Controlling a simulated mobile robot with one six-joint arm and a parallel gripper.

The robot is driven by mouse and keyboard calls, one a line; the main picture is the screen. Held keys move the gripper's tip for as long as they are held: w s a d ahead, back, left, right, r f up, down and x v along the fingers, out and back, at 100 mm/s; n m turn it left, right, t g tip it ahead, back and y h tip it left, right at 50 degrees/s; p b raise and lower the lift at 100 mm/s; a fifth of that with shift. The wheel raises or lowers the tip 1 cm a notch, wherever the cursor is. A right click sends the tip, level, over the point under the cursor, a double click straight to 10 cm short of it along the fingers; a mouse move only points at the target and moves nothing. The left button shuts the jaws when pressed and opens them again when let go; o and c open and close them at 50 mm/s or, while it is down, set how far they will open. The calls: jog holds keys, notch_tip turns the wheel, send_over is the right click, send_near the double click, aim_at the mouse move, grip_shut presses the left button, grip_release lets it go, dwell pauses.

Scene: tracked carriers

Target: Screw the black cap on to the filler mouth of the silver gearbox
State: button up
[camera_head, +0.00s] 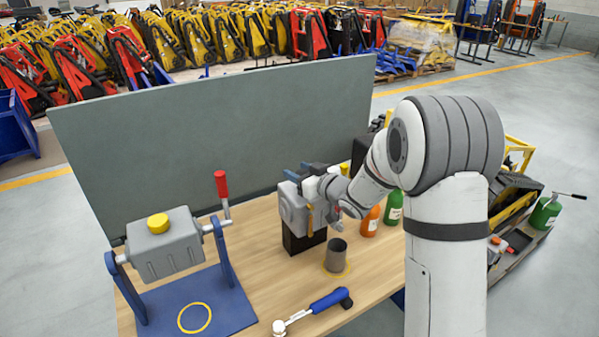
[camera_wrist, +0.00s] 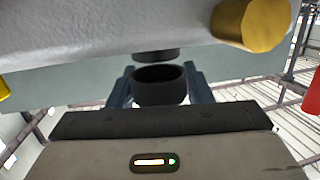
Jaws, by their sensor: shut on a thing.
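My gripper (camera_wrist: 160,88) is shut on the black cap (camera_wrist: 160,92), with a blue-grey finger on each side of it. The cap's open end faces a dark round mouth (camera_wrist: 156,55) on the silver gearbox (camera_wrist: 100,28). A narrow gap shows between cap and mouth, and they look roughly lined up. A yellow plug (camera_wrist: 252,24) sticks out of the gearbox beside the mouth. In the head view the silver gearbox (camera_head: 292,208) appears to be the one on a black block (camera_head: 303,242), with my gripper (camera_head: 300,174) at its top; cap and mouth are hidden there.
A second silver housing (camera_head: 165,250) with a yellow top plug hangs in a blue stand (camera_head: 240,305) with a red-handled crank (camera_head: 222,185). A grey cup (camera_head: 336,255), a blue-handled tool (camera_head: 328,301) and bottles (camera_head: 370,222) stand nearby. A grey-green panel (camera_head: 215,135) closes the back.

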jog(key=shift+f+b, duration=1.15)
jog(key=shift+f, duration=0.1)
jog(key=o, duration=1)
jog(key=shift+o, duration=0.2)
jog(key=b+v, duration=0.1)
jog(key=v, duration=0.7)
jog(key=shift+w+r, duration=0.1)
